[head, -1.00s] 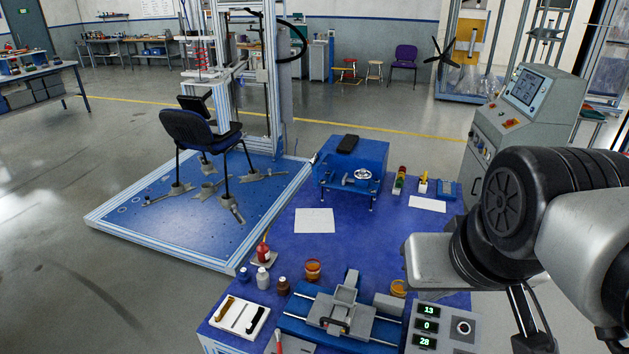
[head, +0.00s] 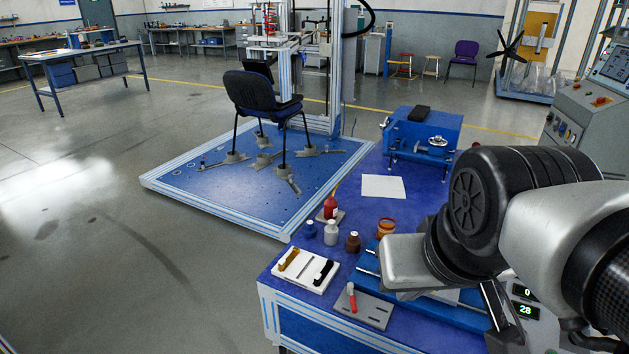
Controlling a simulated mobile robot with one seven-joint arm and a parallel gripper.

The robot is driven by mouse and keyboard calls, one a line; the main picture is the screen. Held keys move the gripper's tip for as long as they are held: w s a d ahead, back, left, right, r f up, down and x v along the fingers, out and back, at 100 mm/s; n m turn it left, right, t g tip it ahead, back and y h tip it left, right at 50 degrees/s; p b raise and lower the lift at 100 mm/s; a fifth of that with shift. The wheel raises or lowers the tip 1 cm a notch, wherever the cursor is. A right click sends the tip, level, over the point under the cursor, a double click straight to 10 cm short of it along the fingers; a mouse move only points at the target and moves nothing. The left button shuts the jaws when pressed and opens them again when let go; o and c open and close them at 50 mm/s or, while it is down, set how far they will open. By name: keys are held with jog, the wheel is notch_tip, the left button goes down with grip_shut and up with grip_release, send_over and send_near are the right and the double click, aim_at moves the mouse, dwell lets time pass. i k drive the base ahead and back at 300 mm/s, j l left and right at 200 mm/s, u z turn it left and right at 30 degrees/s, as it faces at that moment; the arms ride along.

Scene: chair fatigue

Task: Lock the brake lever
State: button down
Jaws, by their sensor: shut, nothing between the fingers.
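A small lever with a red grip (head: 352,298) stands nearly upright on a grey plate with holes (head: 374,317), at the front edge of the blue table in the head view. It is the only red-handled lever I can make out. My gripper (head: 498,312) is at the lower right, below my arm, well to the right of the lever and apart from it. Its dark fingers show only in part; they look shut and empty. My arm hides much of the blue slide fixture (head: 366,270) behind the plate.
A white tray (head: 304,284) with tools lies left of the lever. A blue machine (head: 422,133) is farther back. A chair (head: 258,98) stands on the test platform (head: 215,205). Open floor lies left.

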aim_at(353, 298)
jog(key=i+j+z, duration=0.35)
jog(key=k+j+z, duration=0.15)
jog(key=j, duration=0.2)
jog(key=k, duration=0.2)
jog(key=i+j+z, duration=0.15)
jog(key=j+z, duration=0.2)
jog(key=i+j+z, duration=0.1)
jog(key=j+z, duration=0.25)
jog(key=i+j+z, duration=0.1)
jog(key=z, duration=0.25)
jog(key=j, duration=0.1)
